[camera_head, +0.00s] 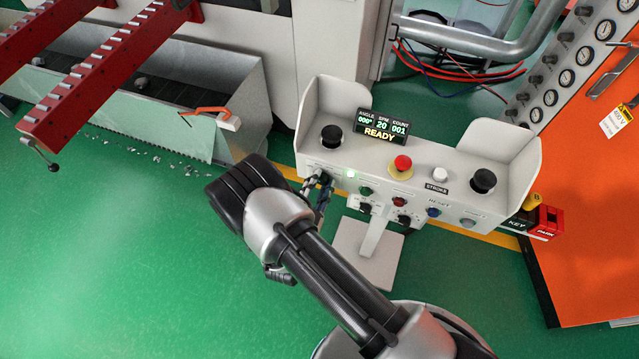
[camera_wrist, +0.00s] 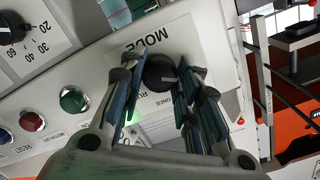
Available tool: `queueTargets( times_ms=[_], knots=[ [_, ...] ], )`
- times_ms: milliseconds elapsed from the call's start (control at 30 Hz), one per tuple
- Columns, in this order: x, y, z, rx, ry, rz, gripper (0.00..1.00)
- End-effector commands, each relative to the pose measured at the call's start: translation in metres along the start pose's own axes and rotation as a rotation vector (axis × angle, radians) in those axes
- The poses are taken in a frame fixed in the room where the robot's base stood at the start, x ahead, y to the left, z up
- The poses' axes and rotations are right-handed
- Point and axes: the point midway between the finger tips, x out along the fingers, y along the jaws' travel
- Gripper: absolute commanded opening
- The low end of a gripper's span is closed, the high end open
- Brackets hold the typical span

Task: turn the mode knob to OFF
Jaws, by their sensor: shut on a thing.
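The mode knob (camera_wrist: 158,72) is a round black knob with a pale pointer mark, on a white plate lettered MODE, which appears upside down in the wrist view. Its pointer lies toward the right of that view, near the lettering ONCE. Other position words are partly hidden by my fingers. My gripper (camera_wrist: 160,84) has one finger on each side of the knob and is shut on it. In the head view my gripper (camera_head: 321,193) is at the left front face of the grey control console (camera_head: 375,142), and hides most of the knob.
A red mushroom button (camera_head: 402,163), a white button (camera_head: 440,174) and black palm buttons (camera_head: 332,134) top the console. A green button (camera_wrist: 73,100) and a red button (camera_wrist: 32,120) sit beside the mode plate. The display (camera_head: 381,127) reads READY. Green floor lies open at left.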

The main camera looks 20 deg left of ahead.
Motion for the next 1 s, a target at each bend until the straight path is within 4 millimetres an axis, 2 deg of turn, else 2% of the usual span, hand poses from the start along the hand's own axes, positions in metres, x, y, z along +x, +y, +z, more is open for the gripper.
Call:
queueTargets(
  times_ms=[100,133,400,767,867,1000],
  knots=[
    [0.000,0.000,0.000,-0.001,-0.001,0.000,0.06],
    [0.000,0.000,0.000,-0.001,-0.001,0.000,0.32],
    [0.000,0.000,0.000,0.000,-0.001,0.000,0.50],
    [-0.002,0.000,0.000,0.000,-0.001,-0.001,0.51],
    [-0.011,-0.001,0.001,-0.001,-0.003,-0.002,0.51],
    [-0.036,-0.001,0.002,-0.002,-0.006,-0.005,0.51]
  ],
)
